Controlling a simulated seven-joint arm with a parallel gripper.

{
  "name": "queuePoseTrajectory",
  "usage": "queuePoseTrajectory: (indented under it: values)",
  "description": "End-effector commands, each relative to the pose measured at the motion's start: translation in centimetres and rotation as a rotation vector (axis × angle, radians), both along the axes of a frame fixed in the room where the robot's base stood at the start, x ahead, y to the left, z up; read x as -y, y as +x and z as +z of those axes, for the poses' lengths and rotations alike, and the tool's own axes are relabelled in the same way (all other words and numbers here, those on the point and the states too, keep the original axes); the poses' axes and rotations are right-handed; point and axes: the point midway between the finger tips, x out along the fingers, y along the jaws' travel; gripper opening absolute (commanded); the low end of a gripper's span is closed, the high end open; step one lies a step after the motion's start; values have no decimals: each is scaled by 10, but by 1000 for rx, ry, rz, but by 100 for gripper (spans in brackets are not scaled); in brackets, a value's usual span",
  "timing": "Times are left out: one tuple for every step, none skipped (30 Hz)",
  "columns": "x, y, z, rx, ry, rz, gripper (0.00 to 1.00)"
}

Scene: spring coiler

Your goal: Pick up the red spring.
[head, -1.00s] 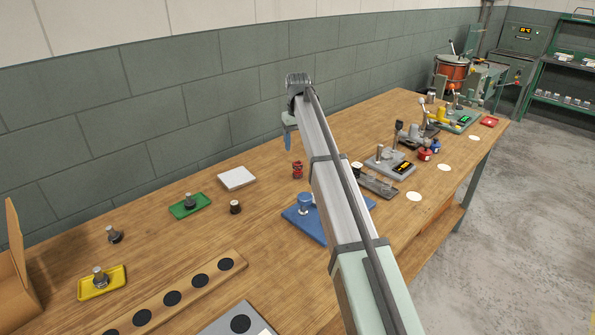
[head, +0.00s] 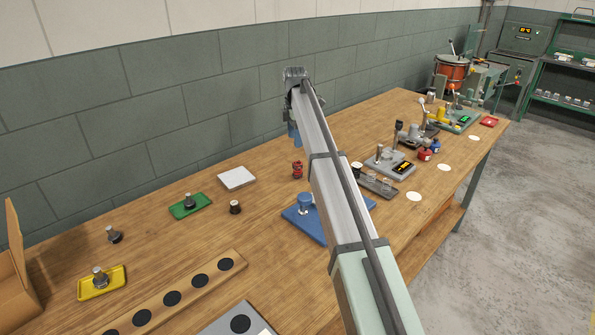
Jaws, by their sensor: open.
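A small red object with a coiled or ridged outline, which looks like the red spring (head: 297,170), stands upright on the wooden bench just left of my arm. It is too small to make out its coils. My gripper (head: 294,136) hangs at the far end of my arm, with blue fingers pointing down. In the picture it is above the red object, with a clear gap between them. The gripper is open and holds nothing that I can see. My arm hides part of the gripper and part of the bench behind it.
A blue plate (head: 300,226) with a blue cylinder stands close by, partly behind my arm. A white pad (head: 236,178), a dark cylinder (head: 235,207) and a green tray (head: 175,212) are to the left.

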Motion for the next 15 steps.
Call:
queuePoseTrajectory:
  values:
    - [0,0,0,0,0,27,67]
    - [0,0,0,0,0,40,67]
    - [0,0,-1,0,0,53,67]
    - [0,0,-1,0,0,60,67]
    - [0,0,-2,0,0,63,67]
    - [0,0,-4,0,0,66,67]
    - [0,0,-6,0,0,67,67]
    - [0,0,-9,0,0,67,67]
    - [0,0,-13,0,0,66,67]
    - [0,0,-16,-1,0,66,67]
    - [0,-1,-20,-1,0,66,67]
    - [1,-1,-26,-2,-1,65,67]
    - [1,-1,-30,-2,-1,65,67]
    - [1,-1,-35,-1,0,65,67]
    - [1,-1,-42,-1,0,65,67]
